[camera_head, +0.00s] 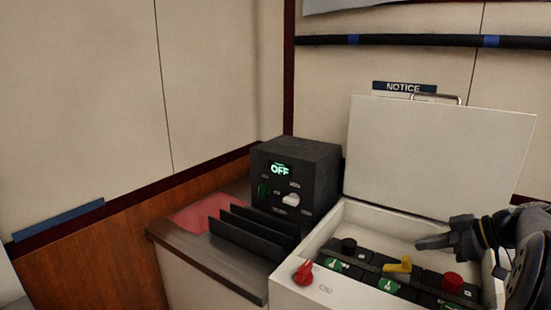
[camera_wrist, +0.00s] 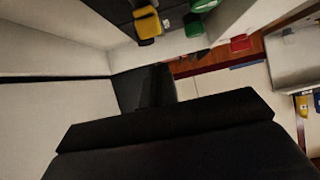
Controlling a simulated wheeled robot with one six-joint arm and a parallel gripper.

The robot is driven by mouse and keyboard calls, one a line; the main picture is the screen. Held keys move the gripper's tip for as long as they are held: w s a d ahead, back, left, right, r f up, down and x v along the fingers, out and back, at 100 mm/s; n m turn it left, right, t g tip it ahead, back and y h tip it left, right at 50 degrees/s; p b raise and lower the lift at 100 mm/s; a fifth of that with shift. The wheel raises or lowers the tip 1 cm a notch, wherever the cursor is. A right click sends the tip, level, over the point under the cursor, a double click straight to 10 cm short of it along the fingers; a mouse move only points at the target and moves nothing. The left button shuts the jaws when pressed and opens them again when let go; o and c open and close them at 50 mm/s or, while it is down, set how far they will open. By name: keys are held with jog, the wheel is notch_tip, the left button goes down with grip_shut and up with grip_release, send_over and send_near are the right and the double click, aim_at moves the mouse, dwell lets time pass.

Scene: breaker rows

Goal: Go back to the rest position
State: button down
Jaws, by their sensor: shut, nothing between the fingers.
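My gripper (camera_head: 424,243) is shut and empty. In the head view it reaches in from the right, over the open white box (camera_head: 400,218), above the breaker panel and near the yellow lever (camera_head: 398,265). I cannot tell whether it touches anything. The panel also carries a black knob (camera_head: 348,245), a red button (camera_head: 452,282) and green switches. In the wrist view, dark gripper parts fill the lower middle. The yellow lever (camera_wrist: 148,26) and a green part (camera_wrist: 196,28) show at the top of that view.
The box's lid (camera_head: 440,150) stands open behind it. A red knob (camera_head: 304,272) sits on the box's front left. To the left are a dark unit (camera_head: 320,160) reading OFF, black dividers (camera_head: 250,235) and a red mat (camera_head: 200,212) on a counter. Walls close the back.

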jog(key=s+d, duration=0.3)
jog(key=d, duration=0.2)
jog(key=w+a, duration=0.1)
jog(key=a, duration=0.2)
jog(key=w+a, duration=0.4)
jog(key=a, duration=0.1)
jog(key=shift+w+a+f, duration=0.15)
jog(key=shift+a, duration=0.15)
jog(key=shift+w+a+r+p, duration=0.15)
jog(key=shift+w+r+p, duration=0.05)
jog(key=shift+p, duration=0.4)
jog(key=w+a+p, duration=0.1)
jog(key=p, duration=0.3)
jog(key=shift+f+h, duration=0.35)
jog(key=shift+h, duration=0.05)
jog(key=a+p, duration=0.1)
jog(key=p, duration=0.2)
jog(key=a+f+g+h+p, duration=0.1)
jog(key=p, duration=0.2)
jog(key=shift+w, duration=0.4)
jog(key=a+h+p, duration=0.1)
jog(key=p, duration=0.1)
jog(key=w+a+g+h+p, duration=0.1)
jog(key=p, duration=0.2)
jog(key=shift+w+f+g+p, duration=0.25)
jog(key=shift+w+g+p, duration=0.05)
